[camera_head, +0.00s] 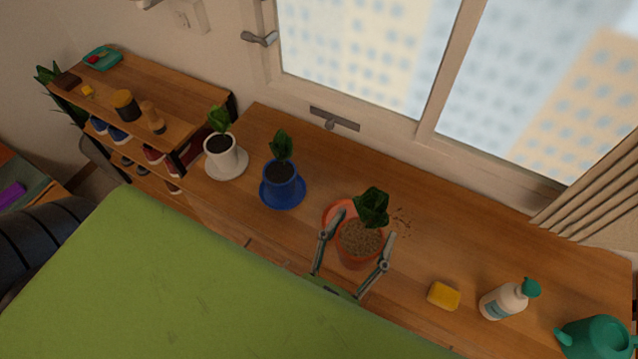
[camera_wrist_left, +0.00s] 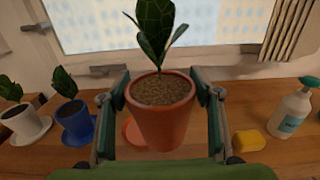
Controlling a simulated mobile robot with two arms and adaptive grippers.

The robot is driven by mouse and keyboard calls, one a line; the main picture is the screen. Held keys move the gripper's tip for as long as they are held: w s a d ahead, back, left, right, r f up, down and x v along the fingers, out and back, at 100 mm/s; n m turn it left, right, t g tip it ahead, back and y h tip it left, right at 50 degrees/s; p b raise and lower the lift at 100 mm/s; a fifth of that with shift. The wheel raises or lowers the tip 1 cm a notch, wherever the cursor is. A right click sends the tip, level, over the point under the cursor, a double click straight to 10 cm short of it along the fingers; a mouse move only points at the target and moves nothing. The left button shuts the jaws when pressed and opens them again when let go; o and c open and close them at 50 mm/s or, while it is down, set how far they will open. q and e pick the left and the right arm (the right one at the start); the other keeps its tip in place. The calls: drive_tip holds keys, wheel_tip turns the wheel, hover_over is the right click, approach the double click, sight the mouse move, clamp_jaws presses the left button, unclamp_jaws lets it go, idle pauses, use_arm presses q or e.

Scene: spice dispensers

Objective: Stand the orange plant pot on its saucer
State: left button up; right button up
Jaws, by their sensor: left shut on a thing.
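The orange plant pot (camera_head: 359,246) holds soil and a green plant, and stands upright between the fingers of my left gripper (camera_head: 354,251). My left gripper is shut on the pot, with one finger on each side. The wrist view shows the same pot (camera_wrist_left: 162,118) filling the middle, between the fingertips (camera_wrist_left: 161,95). The orange saucer (camera_head: 338,211) lies on the wooden top, behind and to the left of the pot in the head view. The pot hides part of it. The saucer (camera_wrist_left: 133,131) also shows at the pot's left in the wrist view. My right gripper is not in view.
A blue pot on a blue saucer (camera_head: 283,194) and a white pot on a white saucer (camera_head: 228,165) stand to the left. A yellow sponge (camera_head: 443,295), a spray bottle (camera_head: 503,300) and a green watering can (camera_head: 594,339) are at the right. Spilled soil (camera_head: 403,219) lies behind the pot.

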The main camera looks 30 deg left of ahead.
use_arm(q)
drive_tip(key=w+a+f+b, duration=0.2)
drive_tip(key=w+f, duration=0.2)
drive_tip(key=w+a+f+b, duration=0.2)
drive_tip(key=w+f, duration=0.2)
drive_tip(key=w+a+f+b, duration=0.2)
drive_tip(key=w+f+b, duration=0.1)
drive_tip(key=w+f, duration=0.1)
drive_tip(key=shift+w+a+f, duration=0.15)
drive_tip(key=shift+w+f, duration=0.05)
drive_tip(key=shift+f, duration=0.2)
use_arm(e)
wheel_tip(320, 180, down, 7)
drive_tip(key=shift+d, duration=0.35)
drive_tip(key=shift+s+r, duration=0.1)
use_arm(q)
drive_tip(key=o, duration=1.2)
drive_tip(key=shift+f, duration=0.2)
drive_tip(key=o, duration=0.4)
drive_tip(key=shift+s, duration=0.1)
drive_tip(key=shift+c, duration=0.2)
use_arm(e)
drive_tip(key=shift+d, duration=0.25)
